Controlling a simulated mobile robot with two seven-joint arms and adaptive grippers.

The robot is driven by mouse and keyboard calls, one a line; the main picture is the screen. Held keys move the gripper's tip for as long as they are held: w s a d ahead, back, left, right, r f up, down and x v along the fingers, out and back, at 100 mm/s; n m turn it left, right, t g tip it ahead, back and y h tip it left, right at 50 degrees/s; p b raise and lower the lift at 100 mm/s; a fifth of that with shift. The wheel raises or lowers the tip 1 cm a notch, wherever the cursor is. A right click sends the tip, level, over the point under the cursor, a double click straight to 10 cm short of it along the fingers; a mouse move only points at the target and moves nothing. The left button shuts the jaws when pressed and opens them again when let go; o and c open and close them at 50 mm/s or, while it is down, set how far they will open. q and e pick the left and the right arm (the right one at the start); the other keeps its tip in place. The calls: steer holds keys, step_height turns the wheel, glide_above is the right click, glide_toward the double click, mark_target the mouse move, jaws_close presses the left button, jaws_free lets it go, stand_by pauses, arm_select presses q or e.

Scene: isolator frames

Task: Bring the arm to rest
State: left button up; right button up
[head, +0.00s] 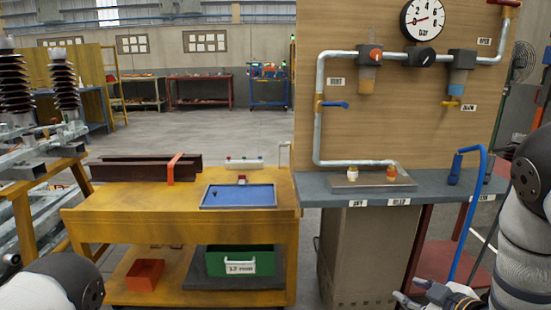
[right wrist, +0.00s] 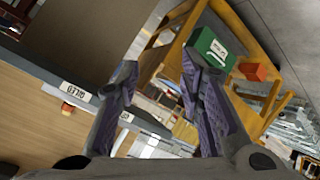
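My right arm comes in at the right edge of the head view. Its gripper (head: 436,294) hangs low, in front of and below the grey bench shelf (head: 335,187). In the right wrist view the two fingers of this gripper (right wrist: 160,66) stand apart with nothing between them. The gripper is open and empty, clear of the bench and cart. Only a rounded link of my left arm shows at the lower left of the head view. My left gripper is out of sight.
A yellow cart (head: 130,196) holds a blue tray (head: 238,204), with a green box (head: 222,262) and an orange bin (head: 146,272) below. A blue hose (head: 480,205) hangs beside my right arm. A pipe panel (head: 340,25) rises behind the shelf. Open floor lies beyond the cart.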

steer(key=s+a+f+m+g+h, duration=0.15)
steer(key=s+f+m+g, duration=0.3)
steer(key=s+f, duration=0.8)
steer(key=s+a+m+g, duration=0.1)
steer(key=s+a+g, duration=0.1)
steer(key=s, duration=0.9)
steer(key=s+a+f+m+g, duration=0.1)
steer(key=s+g, duration=0.3)
steer(key=s, duration=0.7)
steer(key=s+a+f+m+g, duration=0.1)
steer(key=s+a+m+g, duration=0.1)
steer(key=s, duration=0.9)
steer(key=shift+a+f+g+p, duration=0.15)
steer(key=shift+a+g+p, duration=0.3)
steer(key=shift+g, duration=0.3)
steer(key=shift+w+m, duration=0.1)
steer(key=shift+m, duration=0.15)
